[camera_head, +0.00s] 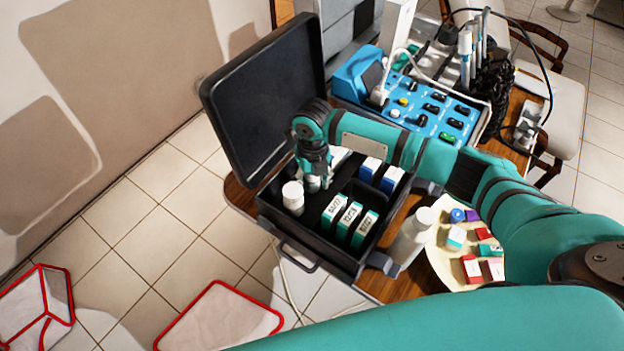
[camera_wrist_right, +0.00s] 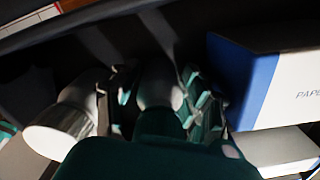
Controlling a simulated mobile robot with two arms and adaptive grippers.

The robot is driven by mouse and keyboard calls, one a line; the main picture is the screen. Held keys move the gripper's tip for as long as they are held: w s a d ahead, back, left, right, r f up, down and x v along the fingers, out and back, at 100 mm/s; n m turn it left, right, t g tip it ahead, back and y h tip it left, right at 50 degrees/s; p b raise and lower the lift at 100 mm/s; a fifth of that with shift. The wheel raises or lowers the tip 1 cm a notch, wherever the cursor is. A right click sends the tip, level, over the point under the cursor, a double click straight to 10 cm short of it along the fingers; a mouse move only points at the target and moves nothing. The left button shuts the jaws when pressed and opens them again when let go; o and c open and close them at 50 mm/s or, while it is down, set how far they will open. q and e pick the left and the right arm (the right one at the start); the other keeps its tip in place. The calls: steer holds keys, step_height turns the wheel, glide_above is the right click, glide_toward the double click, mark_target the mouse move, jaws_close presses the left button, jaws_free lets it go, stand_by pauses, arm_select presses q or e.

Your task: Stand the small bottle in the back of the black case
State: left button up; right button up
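The open black case (camera_head: 318,247) stands on a wooden table with its lid (camera_head: 262,100) raised. My right gripper (camera_head: 316,172) points down into the case's left part, near the lid side. In the right wrist view its fingers (camera_wrist_right: 160,105) lie on both sides of a small white bottle (camera_wrist_right: 158,82) and appear closed on it. The small bottle's lower part shows under the gripper in the head view (camera_head: 312,184); whether it touches the case floor is hidden. A larger white bottle (camera_head: 293,198) stands just left of it, also in the wrist view (camera_wrist_right: 62,122). My left gripper is out of view.
Green-and-white boxes (camera_head: 350,220) stand at the case's front; blue-and-white boxes (camera_head: 369,169) stand behind, one close beside the gripper (camera_wrist_right: 270,80). A white bottle (camera_head: 411,238) and a tray of small items (camera_head: 447,268) are right of the case. A blue dental unit (camera_head: 425,108) stands behind.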

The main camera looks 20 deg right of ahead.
steer(key=shift+r, duration=0.25)
step_height(320, 180, up, 10)
steer(key=shift+w+r+b, duration=0.1)
steer(key=shift+r+b, duration=0.1)
steer(key=shift+b, duration=0.55)
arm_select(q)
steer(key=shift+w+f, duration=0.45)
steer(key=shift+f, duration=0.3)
arm_select(e)
steer(key=shift+d+r, duration=0.1)
steer(key=shift+r, duration=0.65)
